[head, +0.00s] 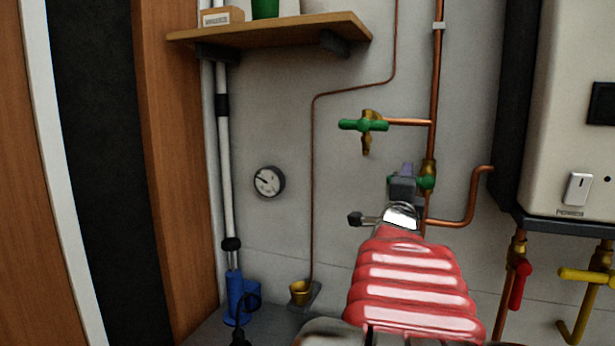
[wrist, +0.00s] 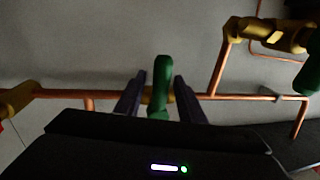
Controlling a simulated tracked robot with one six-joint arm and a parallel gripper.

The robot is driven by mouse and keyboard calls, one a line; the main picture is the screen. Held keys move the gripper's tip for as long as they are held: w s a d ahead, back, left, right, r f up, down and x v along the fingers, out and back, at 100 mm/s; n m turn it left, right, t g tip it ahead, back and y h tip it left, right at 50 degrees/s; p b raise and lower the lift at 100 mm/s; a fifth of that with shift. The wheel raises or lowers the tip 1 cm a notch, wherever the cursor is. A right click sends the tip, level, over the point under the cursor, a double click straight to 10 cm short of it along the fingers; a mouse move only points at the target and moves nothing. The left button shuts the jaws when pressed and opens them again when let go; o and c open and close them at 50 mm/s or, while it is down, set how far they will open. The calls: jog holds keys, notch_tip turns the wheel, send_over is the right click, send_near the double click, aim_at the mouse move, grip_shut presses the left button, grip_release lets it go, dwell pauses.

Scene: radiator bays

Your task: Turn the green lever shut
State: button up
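The green lever (head: 427,183) sits on a brass valve (head: 428,168) on the vertical copper pipe. In the head view my gripper (head: 407,173) covers its middle, and green shows on both sides. In the wrist view the lever (wrist: 163,82) stands across the line of the pipe, between the two dark fingers of my gripper (wrist: 160,92). The fingers are apart, with a narrow gap on each side of the lever. Contact cannot be told for certain. A second green handle (head: 364,125) is on a brass tap above and to the left.
A red lever (head: 519,285) and a yellow lever (head: 587,276) hang under the white boiler (head: 565,120) at the right. A gauge (head: 268,181) is on the wall, and a wooden shelf (head: 275,36) is above. The brass tap (wrist: 268,35) is close at the wrist view's upper right.

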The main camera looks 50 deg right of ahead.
jog(key=shift+a, duration=0.1)
jog(key=v, duration=0.7)
dwell(0.5)
jog(key=shift+a+f, duration=0.1)
jog(key=shift+a, duration=0.05)
